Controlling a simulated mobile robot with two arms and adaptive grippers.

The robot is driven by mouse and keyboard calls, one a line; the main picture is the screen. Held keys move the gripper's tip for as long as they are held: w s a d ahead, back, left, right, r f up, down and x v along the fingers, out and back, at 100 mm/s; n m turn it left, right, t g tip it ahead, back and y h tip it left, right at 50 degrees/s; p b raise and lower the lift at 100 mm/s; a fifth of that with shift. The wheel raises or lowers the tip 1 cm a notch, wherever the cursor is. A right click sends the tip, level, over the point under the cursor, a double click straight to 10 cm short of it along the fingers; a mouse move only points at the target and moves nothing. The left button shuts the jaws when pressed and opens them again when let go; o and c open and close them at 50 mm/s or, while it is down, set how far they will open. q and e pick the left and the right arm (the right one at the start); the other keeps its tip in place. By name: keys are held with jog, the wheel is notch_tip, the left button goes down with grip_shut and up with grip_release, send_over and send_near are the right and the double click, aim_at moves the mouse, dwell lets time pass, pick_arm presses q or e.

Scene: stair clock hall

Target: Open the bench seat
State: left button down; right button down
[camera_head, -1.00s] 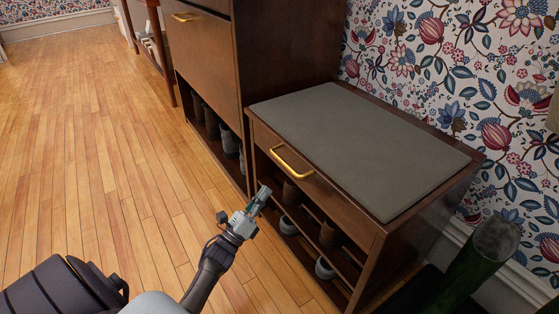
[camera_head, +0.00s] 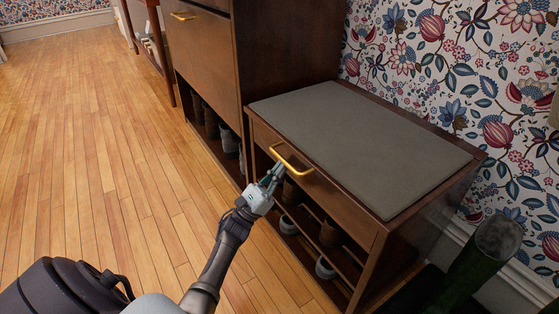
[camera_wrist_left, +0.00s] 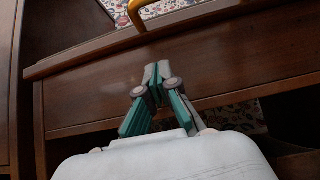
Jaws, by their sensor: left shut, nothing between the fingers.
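The bench (camera_head: 340,200) is dark wood with a flat grey cushion (camera_head: 365,140) on its seat, which lies shut. A gold bar handle (camera_head: 291,161) is on its front panel, just under the seat. The handle also shows at the top of the left wrist view (camera_wrist_left: 136,16). My left gripper (camera_head: 274,173) is shut and empty, just in front of and below the handle. In the left wrist view its fingertips (camera_wrist_left: 157,70) point at the wooden front, with the handle beyond them. Whether it touches the bench is unclear. My right gripper is not in view.
Shoes (camera_head: 328,234) stand on open shelves under the seat. A tall wooden cabinet (camera_head: 205,60) with a gold handle stands beside the bench on the left. A green boot-shaped object (camera_head: 485,262) is at the right. The wooden floor (camera_head: 90,150) on the left is clear.

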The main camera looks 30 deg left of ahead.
aim_at(279, 158)
pick_arm(q)
notch_tip(279, 158, up, 4)
jog(key=shift+s+f, duration=0.1)
jog(key=shift+f, duration=0.1)
jog(key=shift+r, duration=0.1)
